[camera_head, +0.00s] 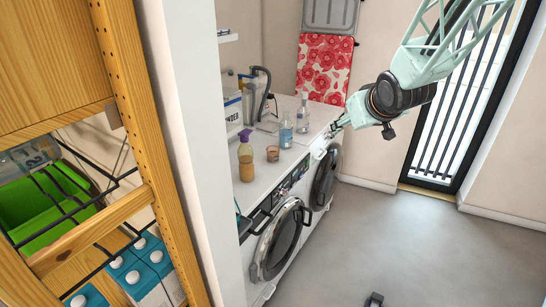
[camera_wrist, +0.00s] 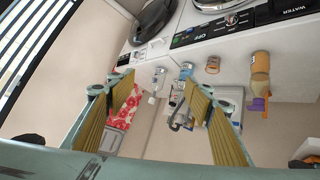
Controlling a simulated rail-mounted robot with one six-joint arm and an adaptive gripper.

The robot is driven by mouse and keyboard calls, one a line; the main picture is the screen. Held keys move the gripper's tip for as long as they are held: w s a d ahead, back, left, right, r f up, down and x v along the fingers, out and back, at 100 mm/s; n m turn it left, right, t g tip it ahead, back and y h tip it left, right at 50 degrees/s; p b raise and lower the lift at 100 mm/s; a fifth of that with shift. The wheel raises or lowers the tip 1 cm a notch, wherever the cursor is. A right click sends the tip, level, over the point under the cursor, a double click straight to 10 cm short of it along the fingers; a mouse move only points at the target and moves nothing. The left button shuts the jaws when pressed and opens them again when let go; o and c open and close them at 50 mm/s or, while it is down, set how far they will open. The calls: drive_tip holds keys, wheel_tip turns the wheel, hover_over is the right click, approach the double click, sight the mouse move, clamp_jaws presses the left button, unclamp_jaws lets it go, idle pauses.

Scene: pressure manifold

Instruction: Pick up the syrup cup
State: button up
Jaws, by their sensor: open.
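The syrup cup, a small brown cup (camera_head: 272,154), stands upright on the white counter between an amber bottle with a purple top (camera_head: 246,155) and a clear blue bottle (camera_head: 286,131). It also shows in the wrist view (camera_wrist: 212,65), right of centre, beside the amber bottle (camera_wrist: 260,75). My gripper (camera_head: 336,128) is at the right, front edge of the counter, apart from the cup. In the wrist view my gripper (camera_wrist: 150,90) has its two fingers spread wide with nothing held between them.
Two washing machines (camera_head: 277,240) stand under the white counter (camera_head: 262,174). A clear spray bottle (camera_head: 303,113), a black hose-like item (camera_head: 263,92) and a white-blue box (camera_head: 233,112) stand farther back. A wooden shelf (camera_head: 155,170) is at left. The floor (camera_head: 400,245) at right is mostly clear.

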drive_tip(key=w+a+f+n+t+y, duration=0.1)
drive_tip(key=w+a+f+y, duration=0.1)
drive_tip(key=w+a+f, duration=0.5)
drive_tip(key=n+t+y+p, duration=0.1)
drive_tip(key=n+y, duration=0.2)
drive_tip(key=y, duration=0.4)
approach(276, 158)
drive_tip(key=shift+s+d+r, duration=0.25)
drive_tip(key=shift+s+d, duration=0.05)
drive_tip(key=shift+s, duration=0.1)
drive_tip(key=x, duration=0.7)
drive_tip(key=shift+w+f, duration=0.1)
drive_tip(key=shift+f, duration=0.05)
drive_tip(key=shift+w+a+f+b, duration=0.1)
drive_tip(key=shift+w+a+b, duration=0.2)
drive_tip(key=shift+w+a, duration=0.25)
